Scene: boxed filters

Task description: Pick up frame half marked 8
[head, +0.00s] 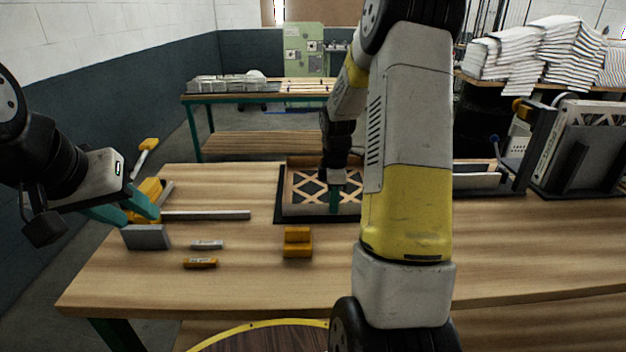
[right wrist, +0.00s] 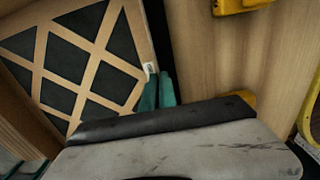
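A wooden frame half with crossed slats over a dark backing (head: 306,188) lies on the table in the head view. The same lattice fills the upper left of the right wrist view (right wrist: 92,62), with a small pale label (right wrist: 150,69) on its edge; I cannot read its mark. My right gripper (head: 334,200) points down at this frame. In the right wrist view its teal fingertips (right wrist: 158,90) are close together at the frame's edge by the label; whether they grip it is unclear. My left gripper (head: 124,208) has its fingers apart, over the table's left end.
A grey block (head: 146,237), a yellow-handled tool (head: 150,189), a long metal bar (head: 206,215), small markers (head: 200,263) and a yellow block (head: 297,243) lie on the left. A black rack holding a pleated filter (head: 590,142) stands on the right.

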